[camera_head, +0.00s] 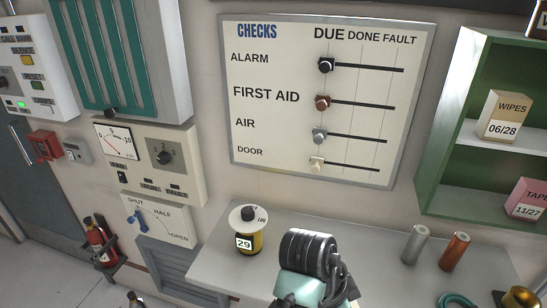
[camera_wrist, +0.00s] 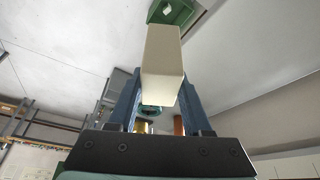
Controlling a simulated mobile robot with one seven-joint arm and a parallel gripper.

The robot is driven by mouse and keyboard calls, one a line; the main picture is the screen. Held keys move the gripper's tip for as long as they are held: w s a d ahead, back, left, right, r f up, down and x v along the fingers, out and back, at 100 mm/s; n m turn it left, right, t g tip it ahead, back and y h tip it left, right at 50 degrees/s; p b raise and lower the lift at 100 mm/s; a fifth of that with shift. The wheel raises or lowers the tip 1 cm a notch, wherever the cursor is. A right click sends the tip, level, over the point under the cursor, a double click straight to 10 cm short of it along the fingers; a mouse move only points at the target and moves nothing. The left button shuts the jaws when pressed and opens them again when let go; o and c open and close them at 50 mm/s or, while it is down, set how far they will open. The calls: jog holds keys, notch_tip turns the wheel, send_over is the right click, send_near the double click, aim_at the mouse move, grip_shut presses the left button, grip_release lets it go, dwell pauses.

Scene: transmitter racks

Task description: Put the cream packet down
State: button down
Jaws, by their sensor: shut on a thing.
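The cream packet (camera_wrist: 161,62) is a plain pale box between the two blue fingers of my gripper (camera_wrist: 160,92) in the wrist view. The gripper is shut on it, and the packet reaches out beyond the fingertips. In the head view my dark, ribbed wrist hides both the fingers and the held packet. My wrist is over the front of the pale worktop (camera_head: 222,262). I cannot tell how high the packet is above any surface.
A yellow-and-black tin (camera_head: 249,238) marked 29 stands left of my wrist. Silver (camera_head: 415,245) and copper (camera_head: 454,251) cylinders stand to the right, near a teal ring (camera_head: 457,300).

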jog(key=s+a+f+n+t+y, duration=0.2)
jog(key=s+a+f+n, duration=0.2)
jog(key=a+f+n, duration=0.2)
jog(key=s+a+f+n+t+y+b, duration=0.1)
jog(key=s+a+f+n, duration=0.3)
jog(key=n, duration=0.5)
notch_tip(320, 180, down, 2)
jog(key=a+y, duration=0.1)
jog(key=a, duration=0.2)
jog(key=shift+f+n+t, duration=0.15)
jog(key=shift+n+t, duration=0.15)
jog(key=shift+t, duration=0.1)
jog(key=shift+d, duration=0.1)
